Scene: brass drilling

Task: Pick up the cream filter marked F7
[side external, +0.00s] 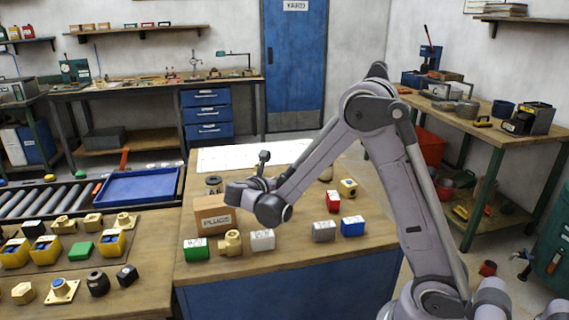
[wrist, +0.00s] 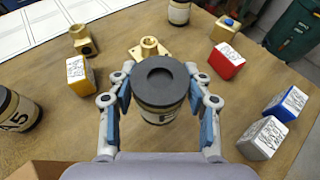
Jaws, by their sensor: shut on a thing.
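A cream filter (wrist: 158,117) with a wide black ring top stands upright between my fingers in the wrist view. Its marking is too small and hidden to read. My gripper (wrist: 160,88) is shut on it, one blue-padded finger on each side. I cannot tell whether the filter touches the table. In the side view my gripper (side external: 240,194) is low over the bench, and the arm hides the held filter. Another cream filter, marked A5 (wrist: 20,113), is at the left of the wrist view. A third (wrist: 179,12) is at the top edge.
A cardboard box (side external: 212,216) stands by my gripper. A yellow block (wrist: 80,75), brass fittings (wrist: 83,39) (wrist: 149,48), a red block (wrist: 226,61), a blue block (wrist: 286,103) and a grey block (wrist: 262,138) surround the held filter. Bare wood lies between them.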

